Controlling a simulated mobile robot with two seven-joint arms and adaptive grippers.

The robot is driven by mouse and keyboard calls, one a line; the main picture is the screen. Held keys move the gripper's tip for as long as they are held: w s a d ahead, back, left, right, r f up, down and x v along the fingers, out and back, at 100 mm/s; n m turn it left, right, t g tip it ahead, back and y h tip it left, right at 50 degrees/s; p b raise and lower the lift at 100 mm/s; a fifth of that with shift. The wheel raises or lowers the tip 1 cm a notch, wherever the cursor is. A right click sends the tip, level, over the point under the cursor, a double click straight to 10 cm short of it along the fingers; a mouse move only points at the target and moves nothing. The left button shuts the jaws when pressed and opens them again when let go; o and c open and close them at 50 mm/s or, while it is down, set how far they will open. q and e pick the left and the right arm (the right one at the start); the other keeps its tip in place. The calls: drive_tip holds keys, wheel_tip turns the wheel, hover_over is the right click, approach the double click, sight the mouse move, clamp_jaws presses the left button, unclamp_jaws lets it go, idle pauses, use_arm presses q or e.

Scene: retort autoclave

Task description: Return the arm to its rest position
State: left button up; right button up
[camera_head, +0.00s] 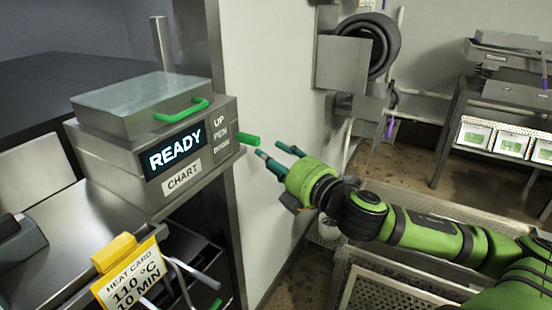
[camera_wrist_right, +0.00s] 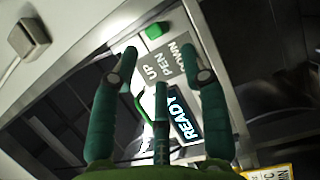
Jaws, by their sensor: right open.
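My right arm (camera_head: 430,232), green with black joints, reaches in from the right in the head view. Its right gripper (camera_head: 268,149) is open and empty, with its teal fingers just right of a green lever knob (camera_head: 249,139) on the side of the control box (camera_head: 150,190). A small gap shows between fingers and knob. In the right wrist view the spread fingers of the right gripper (camera_wrist_right: 158,55) point toward the box's panel and the green knob (camera_wrist_right: 154,30). The display (camera_head: 177,152) reads READY. My left gripper is not in view.
A lidded chart box with a green handle (camera_head: 185,112) tops the control box. A yellow-clipped heat card (camera_head: 128,283) hangs at lower left. A pale wall panel (camera_head: 265,80) stands behind the gripper. A perforated metal basket (camera_head: 385,290) lies below my arm. A rack (camera_head: 455,125) stands at right.

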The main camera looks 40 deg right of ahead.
drive_tip(key=shift+s, duration=0.1)
idle(0.5)
drive_tip(key=d+f+m+g+h, duration=0.45)
drive_tip(key=d+f+m, duration=0.25)
drive_tip(key=d+f, duration=1)
drive_tip(key=s+f+m+g, duration=0.2)
drive_tip(key=s+f, duration=0.3)
drive_tip(key=f, duration=0.8)
drive_tip(key=s+f+m+g, duration=0.3)
drive_tip(key=s+f, duration=0.1)
drive_tip(key=f, duration=0.8)
drive_tip(key=s+a+f+m+g+y, duration=0.1)
drive_tip(key=s+a+f+g, duration=0.1)
drive_tip(key=s+a+f, duration=0.6)
drive_tip(key=s+a+f+m+g+y, duration=0.1)
drive_tip(key=s+a+f+g, duration=0.1)
drive_tip(key=s+a+f, duration=0.5)
drive_tip(key=s+a+f+m+g+y, duration=0.1)
drive_tip(key=s+a+f, duration=0.1)
drive_tip(key=s+f, duration=0.65)
drive_tip(key=s+a+f+g, duration=0.1)
drive_tip(key=s+a+f, duration=0.2)
drive_tip(key=a, duration=0.2)
drive_tip(key=s+a+f+g+y, duration=0.1)
drive_tip(key=s+a+f, duration=0.2)
drive_tip(key=a, duration=0.3)
drive_tip(key=shift+s+a+f, duration=0.2)
drive_tip(key=shift+s+f, duration=0.1)
drive_tip(key=shift+s, duration=0.1)
drive_tip(key=shift+m, duration=0.3)
